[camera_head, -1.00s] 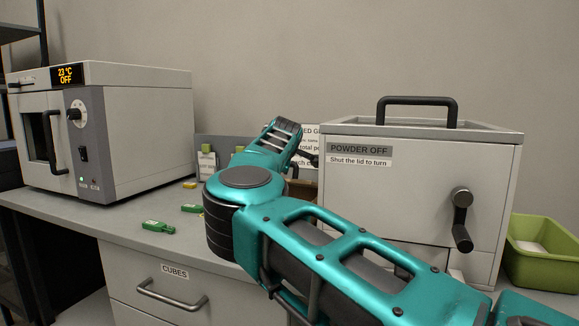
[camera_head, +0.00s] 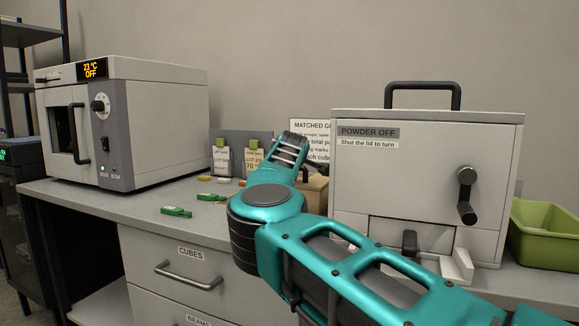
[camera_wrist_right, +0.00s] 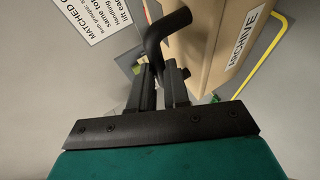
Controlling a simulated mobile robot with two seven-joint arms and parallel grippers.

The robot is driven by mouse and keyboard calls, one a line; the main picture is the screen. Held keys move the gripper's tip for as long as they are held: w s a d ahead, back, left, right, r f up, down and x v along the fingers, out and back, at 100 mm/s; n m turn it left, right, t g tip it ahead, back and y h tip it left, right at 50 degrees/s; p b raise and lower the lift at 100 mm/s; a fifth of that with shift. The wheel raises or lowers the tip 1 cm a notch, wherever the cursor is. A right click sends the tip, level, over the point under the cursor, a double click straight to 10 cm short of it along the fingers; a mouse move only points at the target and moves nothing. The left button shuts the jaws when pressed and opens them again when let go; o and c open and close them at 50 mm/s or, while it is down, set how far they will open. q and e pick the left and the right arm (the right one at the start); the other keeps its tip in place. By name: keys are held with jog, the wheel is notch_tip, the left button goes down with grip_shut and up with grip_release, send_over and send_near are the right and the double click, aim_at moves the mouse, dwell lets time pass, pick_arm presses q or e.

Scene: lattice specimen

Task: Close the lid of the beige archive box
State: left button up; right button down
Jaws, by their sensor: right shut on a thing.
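The beige archive box (camera_wrist_right: 222,40) fills the upper right of the right wrist view, with a white label on its face. In the head view only a small part of the box (camera_head: 316,191) shows behind my right arm; its lid is largely hidden, so I cannot tell how far open it is. My right gripper (camera_wrist_right: 163,68) is shut on a black bent handle (camera_wrist_right: 168,25) beside the box. In the head view my teal right arm reaches across the bench and its fingers are hidden. My left gripper is not in view.
A grey box marked POWDER OFF (camera_head: 425,150), with a black crank, stands right of my arm. A green bin (camera_head: 545,235) is at the far right. An oven (camera_head: 150,120) stands at left. Green tags (camera_head: 176,212) lie on the bench (camera_head: 110,205). A printed sign (camera_head: 312,130) stands behind.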

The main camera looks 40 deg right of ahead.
jog(key=shift+a+f, duration=0.1)
jog(key=shift+f, duration=0.6)
jog(key=c, duration=1.1)
grip_release()
pick_arm(q)
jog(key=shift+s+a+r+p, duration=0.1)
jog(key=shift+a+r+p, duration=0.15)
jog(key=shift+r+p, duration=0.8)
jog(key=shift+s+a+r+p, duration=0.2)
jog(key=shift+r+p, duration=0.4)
jog(key=shift+p, duration=0.85)
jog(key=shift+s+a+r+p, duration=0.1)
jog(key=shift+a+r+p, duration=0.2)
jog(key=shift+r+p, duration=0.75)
pick_arm(e)
notch_tip(320, 180, up, 20)
jog(key=shift+r, duration=0.2)
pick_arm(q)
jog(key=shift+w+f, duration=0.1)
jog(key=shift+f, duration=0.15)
